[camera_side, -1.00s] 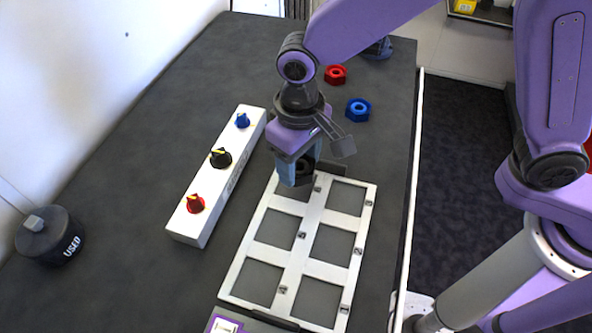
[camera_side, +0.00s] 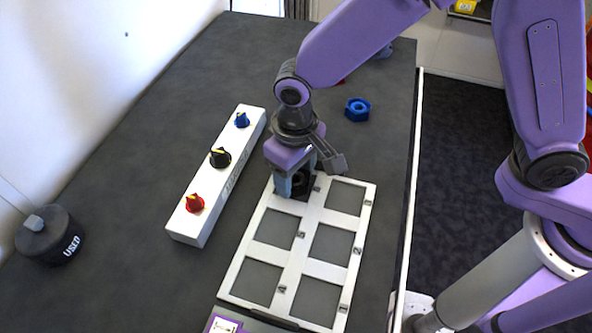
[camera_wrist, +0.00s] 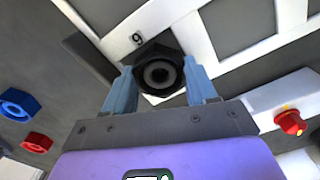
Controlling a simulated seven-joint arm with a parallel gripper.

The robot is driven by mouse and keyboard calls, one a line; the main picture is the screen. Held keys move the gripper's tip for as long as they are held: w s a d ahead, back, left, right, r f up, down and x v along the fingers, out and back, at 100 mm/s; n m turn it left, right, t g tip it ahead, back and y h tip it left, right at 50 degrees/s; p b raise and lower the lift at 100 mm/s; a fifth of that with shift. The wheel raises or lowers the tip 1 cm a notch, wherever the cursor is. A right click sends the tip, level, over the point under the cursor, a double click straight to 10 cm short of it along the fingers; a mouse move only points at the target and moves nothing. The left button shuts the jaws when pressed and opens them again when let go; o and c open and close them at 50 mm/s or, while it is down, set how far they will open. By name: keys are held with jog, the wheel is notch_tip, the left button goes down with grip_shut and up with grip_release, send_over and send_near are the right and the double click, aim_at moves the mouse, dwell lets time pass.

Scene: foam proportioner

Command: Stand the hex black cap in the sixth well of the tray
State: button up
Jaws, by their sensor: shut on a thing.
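The hex black cap (camera_wrist: 158,70) is held between the two blue fingers of my gripper (camera_wrist: 160,84) in the wrist view, with its round hole facing the camera. In the side view my gripper (camera_side: 292,186) points down at the far left well of the white tray (camera_side: 298,258), and the dark cap (camera_side: 300,182) shows partly behind a finger. The cap is over or inside that well; I cannot tell whether it touches the floor. A label (camera_wrist: 137,38) beside it in the wrist view reads like an upside-down 6. The other wells are empty.
A white box with red (camera_side: 195,203), black (camera_side: 220,157) and blue (camera_side: 242,120) knobs stands left of the tray. A blue hex nut (camera_side: 358,109) lies behind the tray, with a red one (camera_wrist: 37,142) nearby. A dark "USED" container (camera_side: 49,235) stands far left.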

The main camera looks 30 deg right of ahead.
jog(key=shift+s+d+f, duration=0.15)
jog(key=shift+f, duration=0.4)
jog(key=o, duration=1.1)
jog(key=shift+c, duration=0.2)
jog(key=shift+r, duration=0.45)
notch_tip(320, 180, up, 12)
jog(key=shift+r, duration=0.25)
jog(key=s+d+n, duration=0.2)
jog(key=s+d, duration=0.3)
jog(key=d, duration=0.4)
jog(key=s+d+f+n, duration=0.1)
jog(key=s+d+n, duration=0.2)
jog(key=s+d, duration=0.3)
jog(key=s+d+f+n, duration=0.1)
jog(key=s+d+n, duration=0.2)
jog(key=d, duration=1.1)
jog(key=shift+s+d, duration=0.2)
jog(key=shift+s, duration=1.35)
